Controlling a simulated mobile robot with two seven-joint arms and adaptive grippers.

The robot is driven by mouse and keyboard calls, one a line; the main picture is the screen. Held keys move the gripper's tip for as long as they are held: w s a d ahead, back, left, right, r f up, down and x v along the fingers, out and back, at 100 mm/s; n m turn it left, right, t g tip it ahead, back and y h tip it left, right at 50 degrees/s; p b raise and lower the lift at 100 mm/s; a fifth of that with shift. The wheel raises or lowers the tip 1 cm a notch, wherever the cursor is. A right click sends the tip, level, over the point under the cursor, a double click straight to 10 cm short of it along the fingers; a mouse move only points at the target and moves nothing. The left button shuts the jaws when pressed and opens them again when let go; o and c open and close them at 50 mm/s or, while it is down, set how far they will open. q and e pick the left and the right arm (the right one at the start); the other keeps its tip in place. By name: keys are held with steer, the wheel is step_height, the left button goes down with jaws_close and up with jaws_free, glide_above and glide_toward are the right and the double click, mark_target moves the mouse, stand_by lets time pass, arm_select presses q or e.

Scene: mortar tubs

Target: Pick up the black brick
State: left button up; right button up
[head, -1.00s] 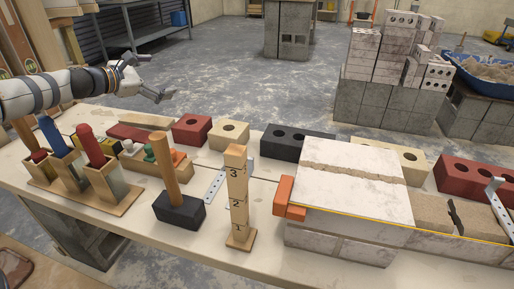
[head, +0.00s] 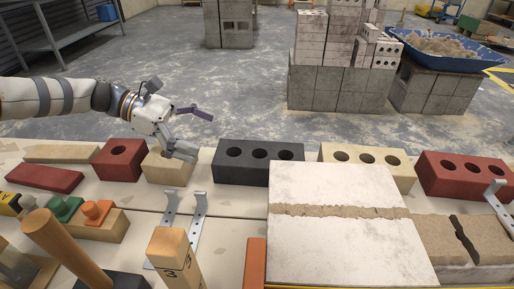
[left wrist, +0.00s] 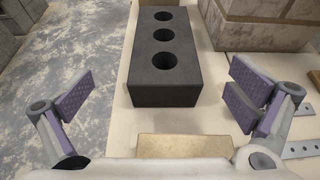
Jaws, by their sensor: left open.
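The black brick (head: 257,163) has three round holes and lies flat at the far side of the bench, right of a tan brick. In the left wrist view the black brick (left wrist: 164,73) shows lengthwise, ahead of and between the spread fingers. My left gripper (head: 192,134) is open and empty, over the tan brick (head: 168,167) and left of the black brick, apart from it. In the left wrist view its fingers (left wrist: 158,98) stand wide apart, with the tan brick's edge (left wrist: 185,147) close below. My right gripper is in neither view.
A red brick (head: 121,160) lies left of the tan one. A cream three-hole brick (head: 367,166) is right of the black brick, behind a pale block wall (head: 340,225). Metal brackets (head: 184,228) and a numbered wooden post (head: 172,258) stand in front.

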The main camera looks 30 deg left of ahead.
mark_target(255, 153)
arm_select(q)
steer(key=b+x, duration=0.1)
steer(key=x, duration=0.2)
steer(key=b+x, duration=0.1)
steer(key=x, duration=0.3)
steer(key=b+x, duration=0.2)
steer(key=x, duration=0.2)
steer(key=shift+s+d+f, duration=0.1)
steer(key=shift+s+d, duration=0.05)
steer(key=shift+s, duration=0.2)
steer(key=shift+w+d, duration=0.25)
steer(key=shift+d, duration=0.15)
steer(key=c, duration=2)
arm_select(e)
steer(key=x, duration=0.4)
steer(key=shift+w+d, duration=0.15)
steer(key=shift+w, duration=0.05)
